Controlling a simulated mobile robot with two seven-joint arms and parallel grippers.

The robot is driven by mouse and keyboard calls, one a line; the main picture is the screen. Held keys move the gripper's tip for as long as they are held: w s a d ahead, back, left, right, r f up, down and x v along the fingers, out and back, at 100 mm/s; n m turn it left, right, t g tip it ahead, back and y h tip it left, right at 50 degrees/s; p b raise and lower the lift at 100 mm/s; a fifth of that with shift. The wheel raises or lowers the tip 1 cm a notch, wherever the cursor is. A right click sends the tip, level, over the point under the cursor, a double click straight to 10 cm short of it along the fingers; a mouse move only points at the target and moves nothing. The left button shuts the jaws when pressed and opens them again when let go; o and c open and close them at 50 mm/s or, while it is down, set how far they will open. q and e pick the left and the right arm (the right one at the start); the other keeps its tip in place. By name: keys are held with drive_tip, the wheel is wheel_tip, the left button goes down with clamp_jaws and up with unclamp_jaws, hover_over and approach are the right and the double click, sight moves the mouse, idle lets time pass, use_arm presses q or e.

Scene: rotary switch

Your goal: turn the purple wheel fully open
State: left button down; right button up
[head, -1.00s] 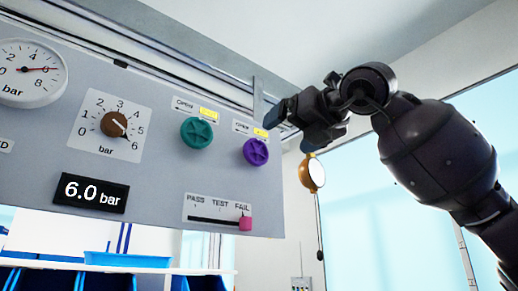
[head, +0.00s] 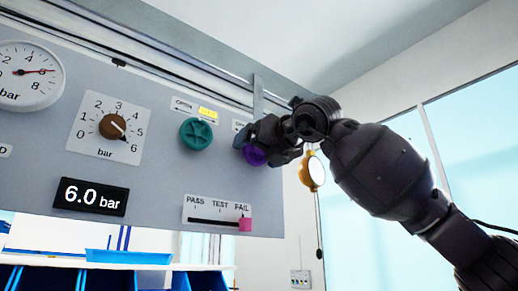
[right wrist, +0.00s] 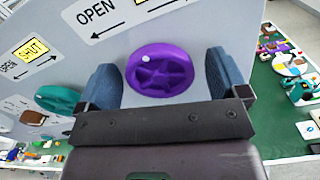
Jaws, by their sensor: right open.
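The purple wheel (head: 254,156) is on the right of the grey panel, mostly hidden by my right gripper (head: 262,143) in the head view. In the right wrist view the purple wheel (right wrist: 160,70) shows whole, with a star-shaped face and a white dot at its upper left. The right gripper's two blue fingers (right wrist: 161,80) are open, one on each side of the wheel; I see small gaps beside its rim. A label above the wheel reads OPEN and SHUT (right wrist: 97,12) with an arrow. My left gripper is not in view.
A teal wheel (head: 196,133) sits to the left. A brown knob (head: 113,125), a gauge (head: 28,75), a 6.0 bar display (head: 91,196) and a pink slider (head: 245,223) are also on the panel. A round orange-rimmed item (head: 312,171) hangs to the right.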

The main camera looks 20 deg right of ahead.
drive_tip(key=c, duration=0.9)
